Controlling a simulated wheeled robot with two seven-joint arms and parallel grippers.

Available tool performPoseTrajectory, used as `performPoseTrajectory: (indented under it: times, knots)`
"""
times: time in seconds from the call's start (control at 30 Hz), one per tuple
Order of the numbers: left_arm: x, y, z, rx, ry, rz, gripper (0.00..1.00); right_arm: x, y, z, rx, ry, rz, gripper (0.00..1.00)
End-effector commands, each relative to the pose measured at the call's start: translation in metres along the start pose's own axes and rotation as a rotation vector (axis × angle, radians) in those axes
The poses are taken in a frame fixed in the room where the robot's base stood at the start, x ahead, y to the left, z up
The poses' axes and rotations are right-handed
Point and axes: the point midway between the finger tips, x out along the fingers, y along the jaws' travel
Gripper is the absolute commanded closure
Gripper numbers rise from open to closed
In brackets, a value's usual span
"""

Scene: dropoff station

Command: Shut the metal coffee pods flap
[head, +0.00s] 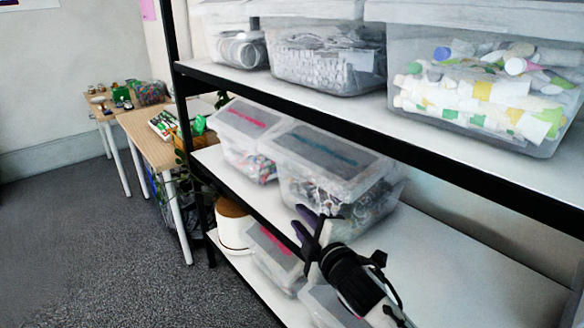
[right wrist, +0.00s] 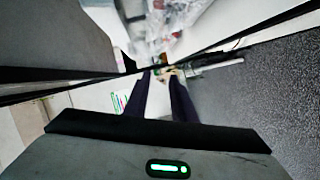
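A clear bin of metal coffee pods (head: 345,205) stands on the middle shelf. Its grey flap (head: 325,148) with a teal label lies across the top and looks flat; I cannot tell if it is fully shut. My right gripper (head: 306,226) is in front of the bin's lower front, below the flap, and covers part of the bin. In the right wrist view the two dark fingers (right wrist: 158,92) are apart with nothing between them. I see no clear contact with the bin. My left gripper is not in view.
A similar bin with a pink label (head: 245,125) stands to the left. The upper shelf (head: 470,135) runs closely above both bins and carries more bins. The middle shelf is bare to the right (head: 465,255). Lower bins (head: 275,255) sit below; tables (head: 150,140) stand far left.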

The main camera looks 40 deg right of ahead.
Motion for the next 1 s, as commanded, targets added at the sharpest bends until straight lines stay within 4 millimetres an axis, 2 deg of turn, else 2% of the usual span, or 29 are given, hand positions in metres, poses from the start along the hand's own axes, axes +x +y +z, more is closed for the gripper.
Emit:
performPoseTrajectory:
  times: [0.03, 0.07, 0.1, 0.2, 0.7, 1.0]
  knots:
    - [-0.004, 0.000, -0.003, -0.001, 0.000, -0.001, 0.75, 0.003, 0.028, -0.002, -0.043, -0.007, 0.044, 0.77]
    - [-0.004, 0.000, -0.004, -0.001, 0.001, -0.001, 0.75, 0.004, 0.037, -0.001, -0.064, -0.013, 0.062, 0.77]
    - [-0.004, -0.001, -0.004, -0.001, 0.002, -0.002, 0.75, 0.005, 0.047, -0.001, -0.084, -0.019, 0.079, 0.77]
    - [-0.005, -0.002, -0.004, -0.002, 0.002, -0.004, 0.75, 0.011, 0.057, 0.000, -0.107, -0.026, 0.098, 0.77]
    - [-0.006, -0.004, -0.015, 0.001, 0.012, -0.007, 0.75, 0.093, 0.064, 0.001, -0.104, -0.025, 0.096, 0.77]
    - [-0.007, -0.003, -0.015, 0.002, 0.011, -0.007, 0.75, 0.108, 0.064, 0.002, -0.104, -0.024, 0.094, 0.77]
